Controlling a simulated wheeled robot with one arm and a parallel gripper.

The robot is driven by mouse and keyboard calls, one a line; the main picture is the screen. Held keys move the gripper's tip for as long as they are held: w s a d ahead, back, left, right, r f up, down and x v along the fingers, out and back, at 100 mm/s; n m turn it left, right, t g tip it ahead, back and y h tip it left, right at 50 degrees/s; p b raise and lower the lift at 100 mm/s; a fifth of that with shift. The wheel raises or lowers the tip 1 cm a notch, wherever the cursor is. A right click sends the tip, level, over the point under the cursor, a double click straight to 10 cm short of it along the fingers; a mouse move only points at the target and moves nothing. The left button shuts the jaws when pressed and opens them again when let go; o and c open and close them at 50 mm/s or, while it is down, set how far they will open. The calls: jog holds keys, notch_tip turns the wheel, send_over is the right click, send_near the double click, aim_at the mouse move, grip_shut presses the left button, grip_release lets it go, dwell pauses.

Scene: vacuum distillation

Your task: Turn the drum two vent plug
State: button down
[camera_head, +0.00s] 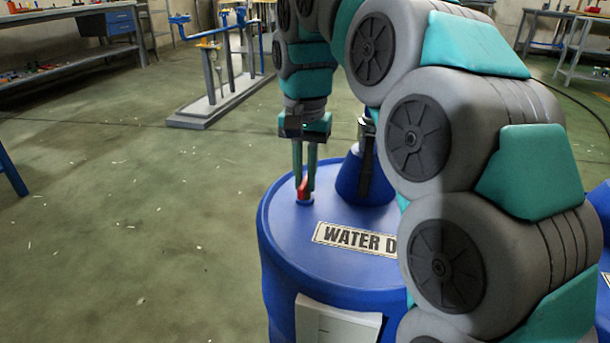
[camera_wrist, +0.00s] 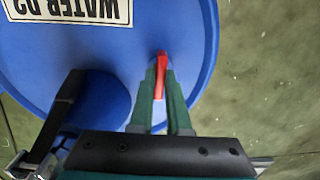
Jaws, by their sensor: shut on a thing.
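The blue drum (camera_head: 290,240) stands upright in the head view, with a label reading "WATER D" before my arm covers the rest. The wrist view shows the label upside down as "WATER D2" (camera_wrist: 65,10). The red vent plug handle (camera_head: 303,188) sits on top of the drum near its left rim. My gripper (camera_head: 304,182) points down over the plug, its green fingers shut on the red handle. In the wrist view the fingers (camera_wrist: 160,88) lie on both sides of the red handle (camera_wrist: 162,62). The plug's base is partly hidden by the fingers in the wrist view.
A blue cone-shaped fitting (camera_head: 350,178) with a dark strap and metal clamp rises from the drum top beside my gripper. Another blue drum (camera_head: 602,205) shows at the right edge. A grey stand (camera_head: 225,95) is behind.

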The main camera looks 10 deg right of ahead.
jog(key=shift+p, duration=0.3)
jog(key=n+p, duration=0.2)
jog(key=n, duration=0.1)
jog(key=shift+r, duration=0.2)
jog(key=n+p, duration=0.2)
jog(key=shift+n, duration=0.3)
jog(key=n+p, duration=0.4)
jog(key=n, duration=0.2)
jog(key=n+p, duration=0.4)
jog(key=n, duration=0.2)
jog(key=shift+n, duration=0.4)
jog(key=n+p, duration=0.3)
jog(key=n, duration=0.2)
jog(key=shift+f, duration=0.15)
jog(key=shift+n, duration=0.3)
jog(key=c, duration=0.9)
grip_release()
